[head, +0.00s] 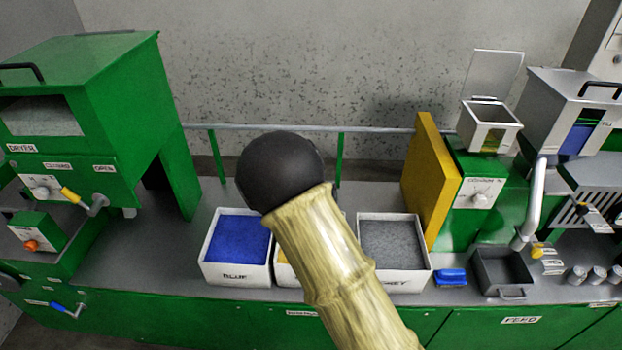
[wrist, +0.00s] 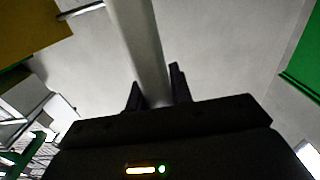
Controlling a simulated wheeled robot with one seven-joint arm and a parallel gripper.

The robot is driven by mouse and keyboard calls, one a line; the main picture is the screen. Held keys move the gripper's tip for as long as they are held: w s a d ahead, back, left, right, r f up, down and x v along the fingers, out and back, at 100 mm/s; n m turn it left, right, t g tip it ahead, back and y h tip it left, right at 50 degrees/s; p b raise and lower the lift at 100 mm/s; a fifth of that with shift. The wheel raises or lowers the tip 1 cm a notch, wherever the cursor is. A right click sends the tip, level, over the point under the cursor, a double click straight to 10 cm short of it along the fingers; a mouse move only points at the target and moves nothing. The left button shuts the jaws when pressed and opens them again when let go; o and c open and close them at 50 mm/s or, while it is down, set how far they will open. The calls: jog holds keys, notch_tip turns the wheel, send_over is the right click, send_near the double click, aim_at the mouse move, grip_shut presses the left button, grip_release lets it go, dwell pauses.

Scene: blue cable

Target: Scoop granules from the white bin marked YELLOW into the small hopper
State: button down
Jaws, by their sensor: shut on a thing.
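In the wrist view my gripper (wrist: 157,92) is shut on a pale grey bar (wrist: 138,40), which looks like the scoop's handle. It runs up out of the picture, so the scoop's bowl and any load are not visible. In the head view my arm hides most of the middle white bin (head: 284,272); only a strip with some yellow shows, and its label is covered. The small hopper (head: 490,125) is a pale square box with its lid raised, on a green machine at the right. Some yellow shows at its front.
A bin of blue granules (head: 237,275) stands left of the middle bin, and a bin of grey granules (head: 393,282) right of it. An upright yellow panel (head: 430,180) stands left of the hopper. A blue brush (head: 450,278) and dark tray (head: 502,272) lie at the right.

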jog(key=shift+d+r, duration=0.3)
jog(key=shift+r, duration=0.65)
jog(key=shift+w, duration=0.1)
